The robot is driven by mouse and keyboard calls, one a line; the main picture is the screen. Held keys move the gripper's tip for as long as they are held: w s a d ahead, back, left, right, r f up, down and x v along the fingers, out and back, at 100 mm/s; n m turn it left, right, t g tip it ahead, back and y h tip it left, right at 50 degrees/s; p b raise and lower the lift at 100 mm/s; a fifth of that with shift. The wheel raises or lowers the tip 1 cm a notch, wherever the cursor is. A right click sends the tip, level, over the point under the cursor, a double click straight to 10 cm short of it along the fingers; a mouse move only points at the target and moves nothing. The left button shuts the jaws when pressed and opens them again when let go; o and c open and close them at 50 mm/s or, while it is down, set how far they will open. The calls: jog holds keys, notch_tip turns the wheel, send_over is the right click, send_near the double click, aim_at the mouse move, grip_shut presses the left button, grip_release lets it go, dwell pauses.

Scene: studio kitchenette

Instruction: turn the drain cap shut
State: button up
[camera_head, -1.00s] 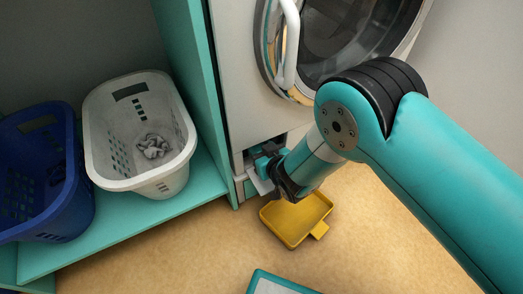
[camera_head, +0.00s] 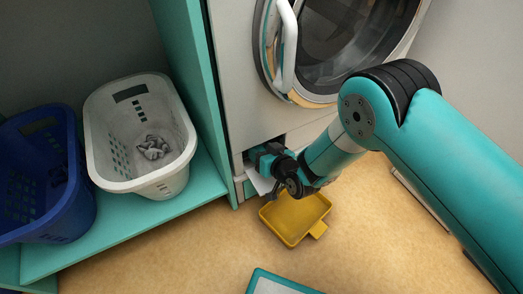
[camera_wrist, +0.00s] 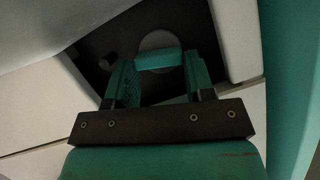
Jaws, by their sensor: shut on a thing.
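The drain cap (camera_wrist: 160,40) is a round grey disc with a teal grip bar across it, in the dark recess at the bottom of the washing machine. My gripper (camera_wrist: 158,62) reaches into this recess, with one finger on each side of the teal bar, and is shut on the cap's bar. In the head view my gripper (camera_head: 266,158) is at the opening at the foot of the white washing machine (camera_head: 238,90), and the cap is hidden there. How far the cap is turned is hard to tell in the dark.
A yellow tray (camera_head: 313,207) lies on the floor below the opening. A white basket (camera_head: 110,170) with grey cloth and a blue basket (camera_head: 68,205) stand on the teal shelf to the left. A dark stub (camera_wrist: 107,62) shows in the recess left of the cap.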

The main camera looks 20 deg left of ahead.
jog(key=o, duration=0.9)
jog(key=p+v, duration=1.7)
jog(key=p, duration=0.3)
jog(key=shift+s+d+p, duration=0.15)
jog(key=shift+d+p, duration=0.05)
jog(key=shift+p, duration=0.15)
jog(key=shift+f, duration=0.1)
